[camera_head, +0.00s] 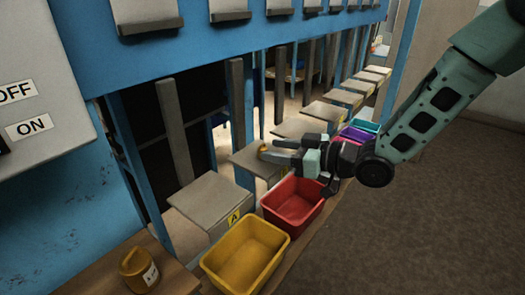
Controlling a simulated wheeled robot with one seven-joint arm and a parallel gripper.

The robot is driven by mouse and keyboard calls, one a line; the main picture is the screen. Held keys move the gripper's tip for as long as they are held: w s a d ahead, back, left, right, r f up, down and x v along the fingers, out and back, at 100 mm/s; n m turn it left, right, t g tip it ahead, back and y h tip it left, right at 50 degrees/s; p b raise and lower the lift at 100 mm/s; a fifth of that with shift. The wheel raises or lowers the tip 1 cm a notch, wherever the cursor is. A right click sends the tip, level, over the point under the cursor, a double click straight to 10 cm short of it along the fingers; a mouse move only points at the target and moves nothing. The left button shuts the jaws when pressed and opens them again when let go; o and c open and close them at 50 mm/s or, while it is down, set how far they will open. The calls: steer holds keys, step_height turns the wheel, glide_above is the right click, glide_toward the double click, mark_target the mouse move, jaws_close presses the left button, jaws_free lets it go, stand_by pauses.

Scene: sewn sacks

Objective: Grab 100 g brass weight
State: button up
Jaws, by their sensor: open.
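My gripper (270,152) points left over the second grey platform of the row, above and behind the red bin. Its fingers look parted. The label is too small to read, so I cannot tell which one is 100 g.
A yellow bin (245,257), a red bin (293,202), a purple bin (354,134) and a teal bin (366,125) line the ledge before the grey platforms (212,200). Grey uprights (174,130) and a blue frame (240,50) stand close behind. Floor at right is clear.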

mark_target(262, 146)
steer(key=x, duration=0.4)
steer(key=shift+a+f, duration=0.2)
jaws_close()
